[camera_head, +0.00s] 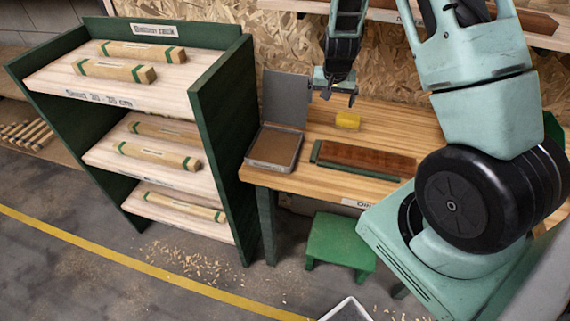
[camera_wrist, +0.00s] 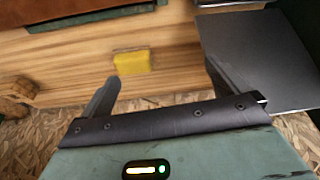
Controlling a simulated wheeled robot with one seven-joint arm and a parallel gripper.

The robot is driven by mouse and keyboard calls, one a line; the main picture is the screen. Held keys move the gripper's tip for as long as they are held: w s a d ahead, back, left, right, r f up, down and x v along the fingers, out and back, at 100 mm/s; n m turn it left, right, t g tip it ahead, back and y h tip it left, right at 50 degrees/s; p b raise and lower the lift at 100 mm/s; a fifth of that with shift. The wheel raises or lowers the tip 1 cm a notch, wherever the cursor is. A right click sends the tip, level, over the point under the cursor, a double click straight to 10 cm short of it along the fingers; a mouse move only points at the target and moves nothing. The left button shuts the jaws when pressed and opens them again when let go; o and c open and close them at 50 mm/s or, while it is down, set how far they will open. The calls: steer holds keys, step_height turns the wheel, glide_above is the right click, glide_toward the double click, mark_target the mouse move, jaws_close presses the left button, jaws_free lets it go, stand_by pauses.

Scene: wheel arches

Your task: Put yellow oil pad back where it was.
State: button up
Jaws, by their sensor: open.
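The yellow oil pad (camera_head: 347,120) lies on the wooden bench top (camera_head: 385,133), behind a dark brown slab in a green holder. It also shows in the wrist view (camera_wrist: 133,62), ahead of my jaws and a little left of the middle between them. My gripper (camera_head: 338,98) is open and empty, above the bench and just left of the pad. In the wrist view its two fingers (camera_wrist: 162,82) are spread apart, and nothing is between them. A grey metal box (camera_head: 273,150) with its lid raised stands at the bench's left end.
The brown slab (camera_head: 365,158) in its green holder lies at the bench's front. The open lid (camera_head: 285,98) stands up close to my gripper's left. A green rack (camera_head: 225,100) with wooden pieces stands left of the bench. A green stool (camera_head: 340,240) is below.

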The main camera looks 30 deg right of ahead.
steer(key=s+a+r+n+y, duration=0.1)
steer(key=s+a+r+n, duration=0.25)
steer(key=a, duration=0.65)
steer(key=s+a+r+n+g+y, duration=0.1)
steer(key=s+a+r+n+y, duration=0.2)
steer(key=a, duration=0.7)
steer(key=s+a+r+n, duration=0.2)
steer(key=s+a+r, duration=0.15)
steer(key=a, duration=0.65)
steer(key=s+a+r+n+g, duration=0.1)
steer(key=s+a+r+n, duration=0.2)
steer(key=s, duration=0.6)
steer(key=s+a+r+n+h, duration=0.1)
steer(key=s+a+r+n, duration=0.2)
steer(key=s, duration=0.7)
steer(key=shift+a+n+g, duration=0.4)
steer(key=shift+a+n, duration=0.45)
steer(key=shift+n, duration=0.1)
